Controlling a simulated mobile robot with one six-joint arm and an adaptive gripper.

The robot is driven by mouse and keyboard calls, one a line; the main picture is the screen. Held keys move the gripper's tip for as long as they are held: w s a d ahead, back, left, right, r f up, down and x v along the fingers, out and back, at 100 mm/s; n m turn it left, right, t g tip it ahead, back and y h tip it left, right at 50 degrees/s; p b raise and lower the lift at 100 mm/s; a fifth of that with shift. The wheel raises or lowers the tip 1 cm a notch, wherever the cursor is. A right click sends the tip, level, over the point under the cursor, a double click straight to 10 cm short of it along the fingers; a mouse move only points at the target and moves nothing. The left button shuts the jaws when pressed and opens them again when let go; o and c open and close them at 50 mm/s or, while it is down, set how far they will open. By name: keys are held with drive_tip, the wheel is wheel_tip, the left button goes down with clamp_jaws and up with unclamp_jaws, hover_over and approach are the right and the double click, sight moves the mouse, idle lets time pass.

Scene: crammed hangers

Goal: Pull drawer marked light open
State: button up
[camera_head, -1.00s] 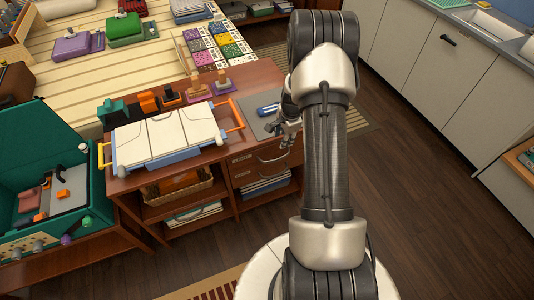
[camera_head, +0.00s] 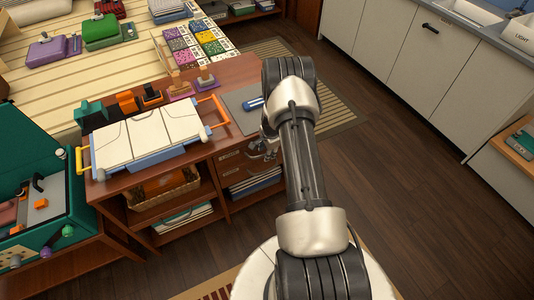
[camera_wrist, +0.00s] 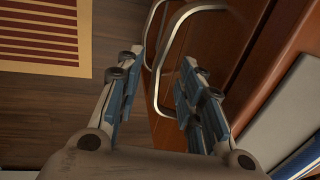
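The wooden cabinet has two stacked drawers on its right side, an upper drawer (camera_head: 229,156) and a lower drawer (camera_head: 232,171). Their labels are too small to read. My gripper (camera_head: 263,148) is at the drawer fronts in the head view, partly hidden by my arm. In the wrist view my gripper (camera_wrist: 158,72) is open, with its two blue-padded fingers apart. A curved metal drawer handle (camera_wrist: 168,40) passes between the fingertips, and a second handle (camera_wrist: 148,30) runs alongside. I cannot tell whether either finger touches a handle.
Papers lie on the shelf (camera_head: 228,208) below the drawers. The wooden floor to the right is open.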

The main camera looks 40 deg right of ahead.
drive_tip(key=shift+w+f, duration=0.1)
drive_tip(key=shift+f, duration=0.15)
drive_tip(key=shift+c, duration=0.5)
clamp_jaws()
